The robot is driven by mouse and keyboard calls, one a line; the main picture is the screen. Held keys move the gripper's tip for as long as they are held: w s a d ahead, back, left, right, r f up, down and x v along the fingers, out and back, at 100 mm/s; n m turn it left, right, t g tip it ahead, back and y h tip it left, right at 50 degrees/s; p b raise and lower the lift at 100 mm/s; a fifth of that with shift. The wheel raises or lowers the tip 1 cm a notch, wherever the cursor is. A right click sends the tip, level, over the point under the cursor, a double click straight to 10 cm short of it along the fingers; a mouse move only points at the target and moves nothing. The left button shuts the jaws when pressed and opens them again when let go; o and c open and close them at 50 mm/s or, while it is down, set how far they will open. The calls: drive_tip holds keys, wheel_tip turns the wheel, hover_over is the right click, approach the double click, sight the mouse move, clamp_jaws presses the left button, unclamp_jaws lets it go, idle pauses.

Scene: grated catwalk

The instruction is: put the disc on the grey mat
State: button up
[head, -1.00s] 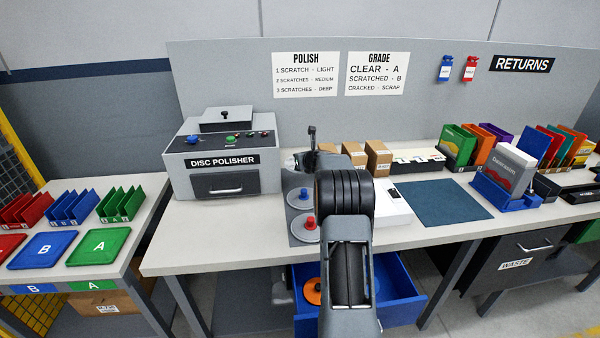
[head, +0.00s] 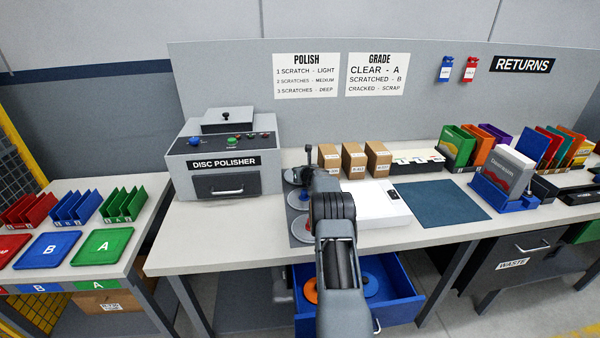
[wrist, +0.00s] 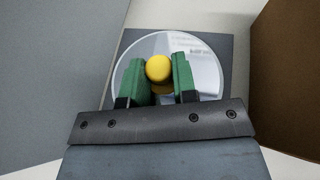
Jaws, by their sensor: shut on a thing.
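My gripper (wrist: 162,66) has its green fingers shut on the yellow knob of a pale, shiny disc (wrist: 205,72). The disc looks level, over a dark grey flat surface with straight edges (wrist: 225,45). I cannot tell whether it touches that surface. In the head view the disc's edge (head: 289,176) shows at the far end of a grey mat (head: 297,241) beside the polisher. My arm hides most of the gripper there. Two more discs, with a blue knob (head: 303,191) and a red knob (head: 302,217), sit nearer on this mat, partly hidden.
The disc polisher (head: 222,160) stands close on the left. Brown boxes (head: 353,160) and a white device (head: 375,207) are close on the right. A dark blue-teal mat (head: 440,203) lies bare farther right. An open blue drawer (head: 395,290) is below the bench.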

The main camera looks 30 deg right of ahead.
drive_tip(key=shift+f, duration=0.1)
drive_tip(key=shift+f, duration=0.1)
drive_tip(key=o, duration=0.9)
drive_tip(key=shift+o, duration=0.2)
